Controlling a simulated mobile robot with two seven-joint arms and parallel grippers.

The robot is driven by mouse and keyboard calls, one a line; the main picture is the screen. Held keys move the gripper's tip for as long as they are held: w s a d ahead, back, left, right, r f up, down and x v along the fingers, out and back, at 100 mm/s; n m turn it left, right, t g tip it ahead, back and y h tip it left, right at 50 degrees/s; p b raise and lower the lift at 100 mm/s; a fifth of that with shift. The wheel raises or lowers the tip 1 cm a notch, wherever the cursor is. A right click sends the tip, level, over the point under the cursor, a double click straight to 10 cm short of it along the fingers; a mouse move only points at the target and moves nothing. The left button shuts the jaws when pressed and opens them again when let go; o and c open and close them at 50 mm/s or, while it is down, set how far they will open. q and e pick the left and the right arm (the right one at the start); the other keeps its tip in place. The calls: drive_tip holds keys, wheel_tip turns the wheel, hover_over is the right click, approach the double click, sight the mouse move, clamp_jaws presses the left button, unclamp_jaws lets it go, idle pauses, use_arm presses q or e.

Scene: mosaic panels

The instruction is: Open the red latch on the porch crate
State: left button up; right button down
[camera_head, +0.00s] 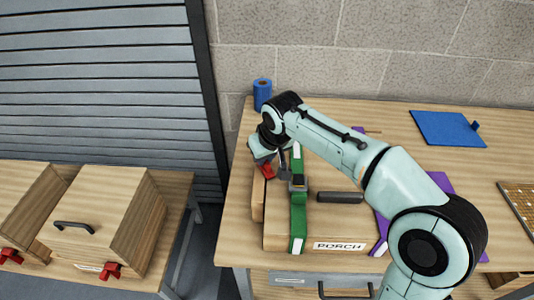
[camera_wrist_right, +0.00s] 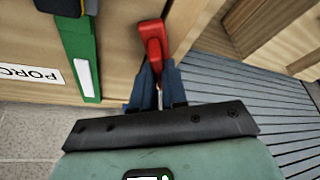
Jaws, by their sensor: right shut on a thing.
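The porch crate (camera_head: 275,235) is a wooden box on the table with a white PORCH label (camera_head: 339,245); the label also shows in the wrist view (camera_wrist_right: 30,78). Its red latch (camera_head: 267,172) is on the crate's left side in the head view. In the wrist view the red latch (camera_wrist_right: 153,40) stands out from the wood, between my fingertips at its lower end. My right gripper (camera_wrist_right: 155,75) is shut on the latch. In the head view my right gripper (camera_head: 264,160) partly covers it. My left gripper is not in view.
A left bench holds another wooden crate (camera_head: 100,205) with red latches.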

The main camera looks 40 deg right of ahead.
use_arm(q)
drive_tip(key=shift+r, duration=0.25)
use_arm(e)
drive_tip(key=m, duration=0.1)
drive_tip(key=m+h, duration=0.1)
drive_tip(key=m, duration=0.1)
drive_tip(key=a+m+g, duration=0.1)
drive_tip(key=shift+w+f+m+h, duration=0.1)
drive_tip(key=shift+f+m+h, duration=0.2)
drive_tip(key=shift+m+h, duration=0.1)
drive_tip(key=shift+a, duration=0.1)
drive_tip(key=c, duration=1.2)
unclamp_jaws()
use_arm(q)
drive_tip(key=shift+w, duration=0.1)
use_arm(e)
drive_tip(key=shift+o, duration=0.2)
drive_tip(key=shift+w+r, duration=0.1)
drive_tip(key=shift+r, duration=0.2)
use_arm(q)
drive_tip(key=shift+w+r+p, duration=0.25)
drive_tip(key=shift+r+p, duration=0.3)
drive_tip(key=shift+p, duration=0.05)
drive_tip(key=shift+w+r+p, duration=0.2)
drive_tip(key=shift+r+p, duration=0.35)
drive_tip(key=shift+p, duration=0.05)
use_arm(e)
drive_tip(key=v, duration=1.3)
